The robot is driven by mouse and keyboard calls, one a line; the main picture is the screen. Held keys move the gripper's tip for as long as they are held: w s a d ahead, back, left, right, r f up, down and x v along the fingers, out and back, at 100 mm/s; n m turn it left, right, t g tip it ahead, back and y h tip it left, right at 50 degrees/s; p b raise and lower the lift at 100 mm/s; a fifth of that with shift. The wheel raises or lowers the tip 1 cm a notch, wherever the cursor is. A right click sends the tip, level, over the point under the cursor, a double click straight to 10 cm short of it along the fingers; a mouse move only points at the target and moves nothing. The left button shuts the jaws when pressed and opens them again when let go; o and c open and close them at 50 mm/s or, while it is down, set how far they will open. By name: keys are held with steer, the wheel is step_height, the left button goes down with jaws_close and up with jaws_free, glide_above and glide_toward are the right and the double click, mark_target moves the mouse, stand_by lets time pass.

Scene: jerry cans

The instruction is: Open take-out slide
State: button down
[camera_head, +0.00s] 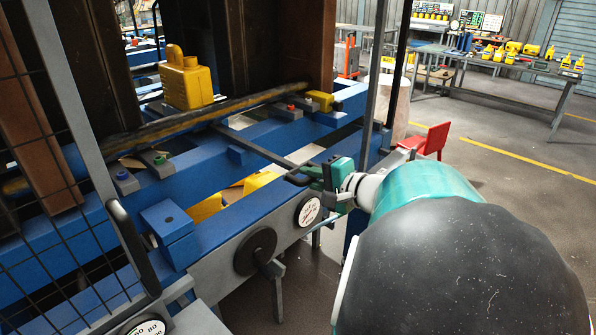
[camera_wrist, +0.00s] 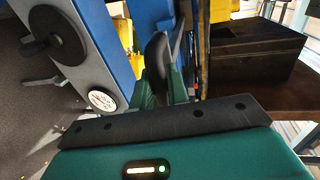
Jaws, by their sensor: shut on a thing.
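The take-out slide shows in the head view as a thin dark rod (camera_head: 252,147) across the blue machine frame, with a black handle (camera_head: 298,180) at its near end. My gripper (camera_head: 312,174) is at the near edge of the machine, shut on this handle. In the wrist view the green fingers of my gripper (camera_wrist: 166,92) are around the black handle (camera_wrist: 157,55). The fingers hide part of the handle. A yellow jerry can (camera_head: 187,80) stands upright on the machine, beyond the rod.
A mesh guard (camera_head: 55,150) stands at the left. A red chair (camera_head: 430,140) and a bench (camera_head: 520,66) with yellow cans are at the right, with open floor between.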

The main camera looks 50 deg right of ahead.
steer(key=shift+f+v, duration=0.25)
steer(key=shift+v, duration=0.95)
steer(key=shift+s, duration=0.15)
steer(key=c, duration=1.4)
jaws_free()
steer(key=shift+c, duration=0.2)
steer(key=shift+s, duration=0.1)
steer(key=v, duration=1.3)
steer(key=shift+s, duration=0.25)
